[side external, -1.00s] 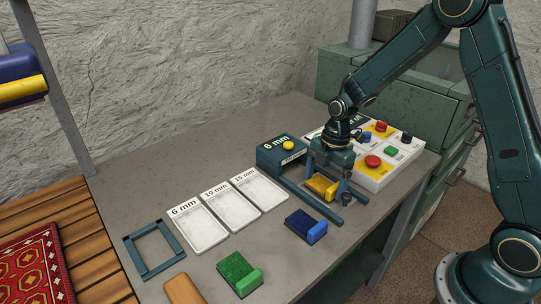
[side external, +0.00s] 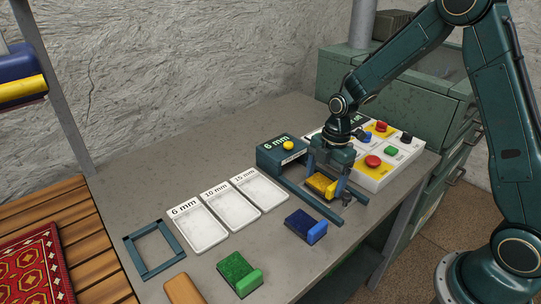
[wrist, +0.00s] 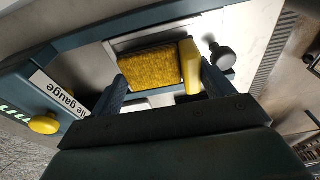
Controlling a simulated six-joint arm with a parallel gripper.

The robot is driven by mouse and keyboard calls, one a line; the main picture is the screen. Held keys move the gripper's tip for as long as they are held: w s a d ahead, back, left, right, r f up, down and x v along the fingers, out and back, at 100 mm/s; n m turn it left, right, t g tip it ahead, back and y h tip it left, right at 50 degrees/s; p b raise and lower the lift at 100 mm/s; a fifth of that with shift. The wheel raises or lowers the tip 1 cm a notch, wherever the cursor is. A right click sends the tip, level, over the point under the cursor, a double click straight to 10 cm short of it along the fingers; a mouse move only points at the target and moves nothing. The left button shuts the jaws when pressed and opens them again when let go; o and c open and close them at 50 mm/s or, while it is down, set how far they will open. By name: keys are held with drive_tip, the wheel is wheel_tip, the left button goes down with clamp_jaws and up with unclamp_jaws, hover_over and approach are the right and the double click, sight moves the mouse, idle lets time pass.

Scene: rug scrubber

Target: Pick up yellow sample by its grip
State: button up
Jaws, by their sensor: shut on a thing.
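The yellow sample (side external: 319,184) is in the gauge at the right of the bench, with a textured pile block and a smooth grip along one side. In the wrist view, its pile (wrist: 152,70) shows at left and its grip (wrist: 190,66) at right. My gripper (side external: 326,180) points down over the sample, one finger on either side. In the wrist view, the right finger is close beside the grip. My gripper is shut on the yellow sample. The exact finger contact and any gap under the sample are hidden.
The pile gauge (side external: 279,157) has a yellow button and rails beside the sample. A button panel (side external: 375,178) stands close behind my gripper. A blue sample (side external: 300,225) and green sample (side external: 236,270) lie nearer the front. White trays (side external: 201,232) and a frame (side external: 128,247) are at left.

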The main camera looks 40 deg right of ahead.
sight(324, 184)
wheel_tip(324, 184, up, 19)
drive_tip(key=shift+r, duration=0.2)
idle(0.4)
